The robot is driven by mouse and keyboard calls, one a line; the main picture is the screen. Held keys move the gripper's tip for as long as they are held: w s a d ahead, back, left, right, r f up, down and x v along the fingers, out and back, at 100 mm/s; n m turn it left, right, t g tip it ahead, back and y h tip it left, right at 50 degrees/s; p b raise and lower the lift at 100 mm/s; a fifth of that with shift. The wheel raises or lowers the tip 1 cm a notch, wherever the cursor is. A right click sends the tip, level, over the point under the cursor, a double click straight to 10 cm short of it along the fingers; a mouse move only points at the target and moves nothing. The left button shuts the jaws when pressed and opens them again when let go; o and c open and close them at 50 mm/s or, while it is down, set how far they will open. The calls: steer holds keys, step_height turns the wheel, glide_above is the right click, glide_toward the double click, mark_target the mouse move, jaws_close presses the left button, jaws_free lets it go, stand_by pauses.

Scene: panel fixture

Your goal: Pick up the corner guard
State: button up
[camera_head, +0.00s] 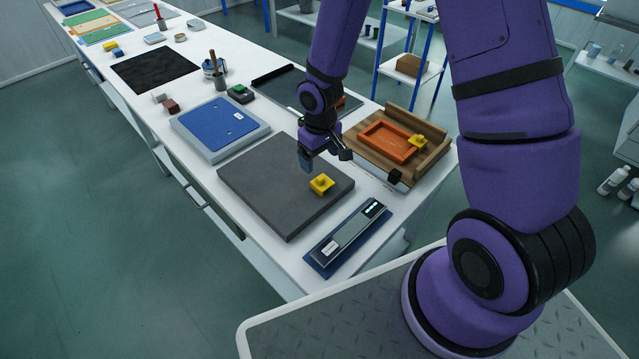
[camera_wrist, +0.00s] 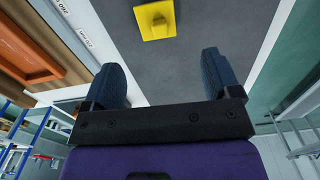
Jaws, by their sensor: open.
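A yellow corner guard (camera_head: 321,184) with a raised knob lies on the grey mat (camera_head: 262,190), near its right side. It also shows at the top of the wrist view (camera_wrist: 155,20), ahead of the fingers. My gripper (camera_head: 307,160) is open and empty, above the mat, up and slightly left of the guard in the head view. In the wrist view its two blue fingers (camera_wrist: 163,72) stand apart, with only grey mat showing between them. A second yellow piece (camera_head: 417,141) sits at the right corner of an orange frame (camera_head: 388,142).
The orange frame lies in a wooden fixture (camera_head: 437,150) right of the mat. A small black block (camera_head: 395,176) is near its front. A device on a blue base (camera_head: 348,237) lies in front of the mat. A blue panel on a grey block (camera_head: 219,128) is behind left.

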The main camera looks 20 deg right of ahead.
mark_target(321, 176)
steer(key=shift+d+f, duration=0.2)
steer(key=shift+f, duration=4.05)
steer(key=c, duration=1)
steer(key=shift+w+r, duration=0.1)
steer(key=shift+r, duration=0.1)
